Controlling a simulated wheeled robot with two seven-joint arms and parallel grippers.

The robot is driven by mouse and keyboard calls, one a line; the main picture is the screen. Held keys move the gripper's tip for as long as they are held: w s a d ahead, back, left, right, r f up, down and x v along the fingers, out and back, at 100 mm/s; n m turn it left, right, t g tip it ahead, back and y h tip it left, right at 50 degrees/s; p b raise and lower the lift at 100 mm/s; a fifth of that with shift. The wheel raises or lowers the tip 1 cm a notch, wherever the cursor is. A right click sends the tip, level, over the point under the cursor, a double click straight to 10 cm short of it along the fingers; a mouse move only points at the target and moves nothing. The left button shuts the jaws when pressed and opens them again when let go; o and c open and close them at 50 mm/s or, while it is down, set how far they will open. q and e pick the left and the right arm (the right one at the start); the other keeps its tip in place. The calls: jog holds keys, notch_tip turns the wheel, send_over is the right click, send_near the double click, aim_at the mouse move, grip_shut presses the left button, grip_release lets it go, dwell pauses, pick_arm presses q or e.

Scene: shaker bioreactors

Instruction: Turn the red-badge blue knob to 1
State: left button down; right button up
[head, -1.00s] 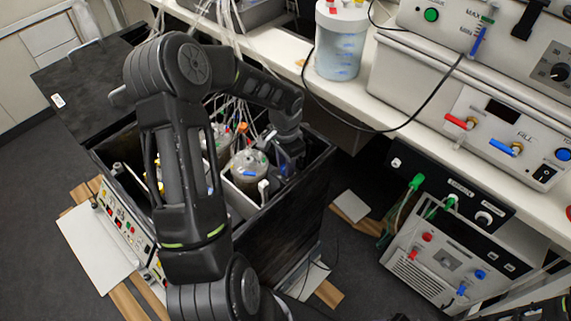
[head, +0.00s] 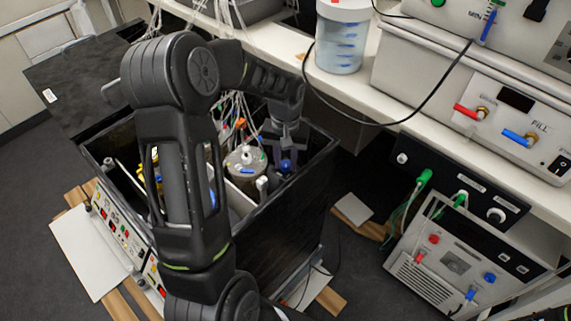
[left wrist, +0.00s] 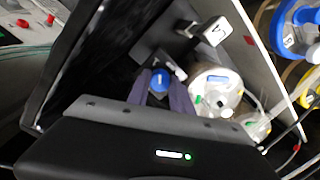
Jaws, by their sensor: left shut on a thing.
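The blue knob (head: 286,166) is a small round cap inside the black open box, near its right wall in the head view. It also shows in the left wrist view (left wrist: 160,79). My left gripper (head: 284,158) reaches down into the box from above. Its two fingers (left wrist: 161,86) stand on either side of the blue knob and are shut on it. A small red patch (left wrist: 249,40) shows on the pale wall in the left wrist view; I cannot tell whether it is the knob's badge. The knob's marks and setting are not readable.
A metal-lidded vessel (head: 246,160) stands close beside the knob, with tubes above it. A white block (left wrist: 217,31) stands near the fingers. The black box walls (head: 290,210) enclose the space. A bench with instruments (head: 500,105) lies to the right.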

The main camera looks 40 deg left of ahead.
aim_at(286, 164)
pick_arm(q)
jog(key=shift+n+b, duration=0.4)
jog(key=shift+n, duration=1.2)
jog(key=c, duration=1.1)
grip_release()
jog(key=shift+c, duration=0.2)
notch_tip(286, 164, up, 8)
jog(key=shift+f, duration=0.1)
